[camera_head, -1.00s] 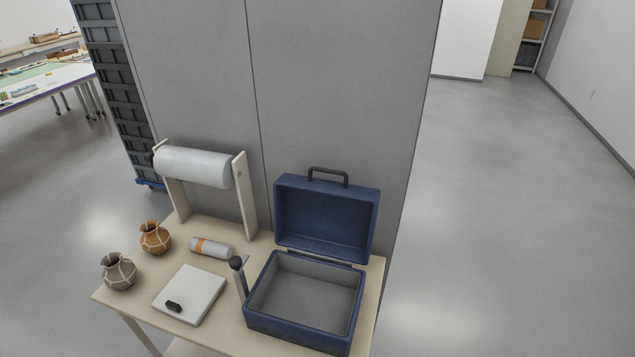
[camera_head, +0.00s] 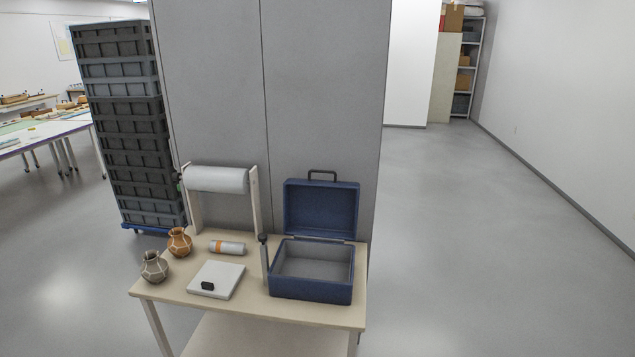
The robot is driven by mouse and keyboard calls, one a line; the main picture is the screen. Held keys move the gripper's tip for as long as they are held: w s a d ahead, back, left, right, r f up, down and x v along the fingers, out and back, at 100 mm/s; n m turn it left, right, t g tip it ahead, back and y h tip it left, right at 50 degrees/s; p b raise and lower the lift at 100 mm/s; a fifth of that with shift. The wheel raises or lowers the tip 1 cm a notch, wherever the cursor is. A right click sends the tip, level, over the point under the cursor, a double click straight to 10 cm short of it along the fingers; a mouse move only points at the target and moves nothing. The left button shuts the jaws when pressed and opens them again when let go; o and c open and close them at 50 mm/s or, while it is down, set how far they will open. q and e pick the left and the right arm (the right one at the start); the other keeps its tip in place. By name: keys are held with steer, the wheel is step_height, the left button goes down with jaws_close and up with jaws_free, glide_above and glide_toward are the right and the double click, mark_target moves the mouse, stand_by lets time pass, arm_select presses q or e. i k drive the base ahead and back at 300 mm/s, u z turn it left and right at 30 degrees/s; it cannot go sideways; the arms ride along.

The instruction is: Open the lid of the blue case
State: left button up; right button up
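The blue case (camera_head: 311,287) stands at the right end of the small table (camera_head: 180,293). Its lid (camera_head: 321,209) is open and stands upright at the back, with a dark handle (camera_head: 322,175) on its top edge. The case's grey inside shows and looks empty. Neither of my grippers is in view.
Left of the case are a dark upright tool (camera_head: 264,259), a white flat device (camera_head: 216,279), an orange-banded cylinder (camera_head: 227,248), a brown pot (camera_head: 179,242), a grey pot (camera_head: 154,267) and a white roll on a stand (camera_head: 216,179). Stacked crates (camera_head: 125,130) stand behind left. Floor on the right is clear.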

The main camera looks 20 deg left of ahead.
mark_target(315, 208)
steer(key=z, duration=0.6)
steer(key=i, duration=1.35)
steer(key=u, duration=0.35)
